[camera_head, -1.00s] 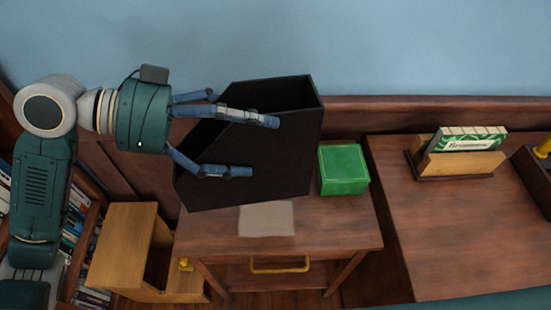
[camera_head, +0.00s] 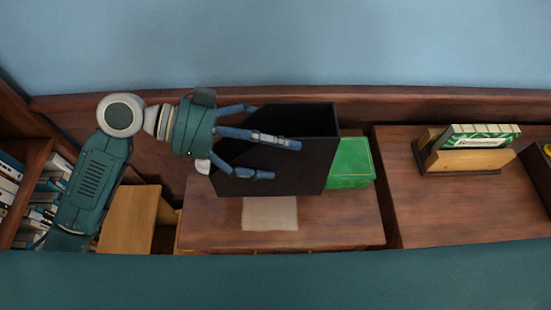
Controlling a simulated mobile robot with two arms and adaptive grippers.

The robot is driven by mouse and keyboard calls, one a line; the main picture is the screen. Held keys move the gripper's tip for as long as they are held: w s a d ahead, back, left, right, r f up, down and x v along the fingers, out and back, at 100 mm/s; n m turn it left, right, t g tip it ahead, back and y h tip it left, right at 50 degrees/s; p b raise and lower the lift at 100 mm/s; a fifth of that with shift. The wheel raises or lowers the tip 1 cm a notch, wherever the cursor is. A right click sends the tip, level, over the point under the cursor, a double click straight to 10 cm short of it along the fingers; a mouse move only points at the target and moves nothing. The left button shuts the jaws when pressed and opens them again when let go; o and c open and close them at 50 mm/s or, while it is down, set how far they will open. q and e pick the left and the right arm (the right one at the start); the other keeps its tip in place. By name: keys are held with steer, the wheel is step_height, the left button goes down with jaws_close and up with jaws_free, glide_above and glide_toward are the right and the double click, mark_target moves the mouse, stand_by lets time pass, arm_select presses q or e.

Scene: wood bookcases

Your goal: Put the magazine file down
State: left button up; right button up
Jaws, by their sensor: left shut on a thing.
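The black magazine file (camera_head: 308,165) is upright with its open top showing, at the back of the small wooden table (camera_head: 215,225). My left gripper (camera_head: 285,160) comes in from the left and is shut on the file, its fingers along the file's near side. The file's base is low over the tabletop; I cannot tell whether it touches. It hides part of a green box (camera_head: 352,165) at its right. My right gripper is not in view.
A pale square sheet (camera_head: 270,213) lies on the table in front of the file. To the right, a wooden desk (camera_head: 430,215) bears a holder (camera_head: 465,160) with a green-patterned card. A wooden cabinet (camera_head: 128,220) and bookshelves (camera_head: 45,190) stand at the left. The wall is behind.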

mark_target(305, 172)
arm_select(q)
steer(key=shift+f+p, duration=0.35)
steer(key=shift+f, duration=3)
steer(key=shift+f, duration=0.2)
steer(key=o, duration=1.6)
steer(key=shift+r, duration=0.15)
